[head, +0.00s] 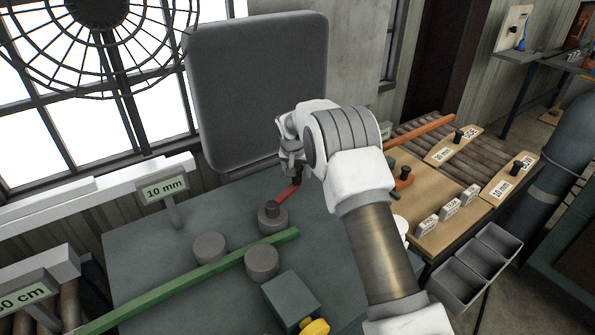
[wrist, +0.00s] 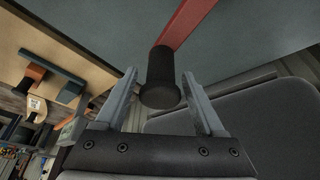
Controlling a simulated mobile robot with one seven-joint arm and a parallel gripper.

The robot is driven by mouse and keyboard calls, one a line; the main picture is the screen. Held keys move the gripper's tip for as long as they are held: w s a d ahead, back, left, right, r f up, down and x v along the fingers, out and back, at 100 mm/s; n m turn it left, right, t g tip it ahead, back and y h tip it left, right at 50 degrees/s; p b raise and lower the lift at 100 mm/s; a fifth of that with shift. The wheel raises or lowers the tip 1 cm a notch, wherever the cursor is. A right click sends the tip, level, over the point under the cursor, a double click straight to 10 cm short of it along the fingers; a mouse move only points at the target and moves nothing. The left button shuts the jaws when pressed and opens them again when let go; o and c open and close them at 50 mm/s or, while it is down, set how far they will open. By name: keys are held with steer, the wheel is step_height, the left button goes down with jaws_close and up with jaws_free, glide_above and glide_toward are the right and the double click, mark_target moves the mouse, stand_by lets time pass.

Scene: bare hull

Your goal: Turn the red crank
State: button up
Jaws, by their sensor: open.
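The red crank's arm (head: 288,192) shows in the head view, running from a grey round hub (head: 272,217) on the grey-green table toward my gripper (head: 292,172). My arm hides its far end. In the wrist view the red arm (wrist: 190,22) carries a dark upright knob (wrist: 160,85). My gripper (wrist: 159,78) is open, with one finger on each side of the knob. Gaps show between the knob and both fingers, so it does not look gripped.
A green bar (head: 200,280) lies between two grey cylinders. A blue-grey box (head: 290,298) with a yellow knob sits at the front. A large grey panel (head: 255,90) stands behind the table. A wooden board (head: 437,195) with an orange-handled part and grey bins (head: 475,268) are at right.

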steer(key=shift+w+f, duration=0.1)
steer(key=shift+f, duration=0.05)
steer(key=shift+c, duration=0.3)
jaws_close()
stand_by(1.1)
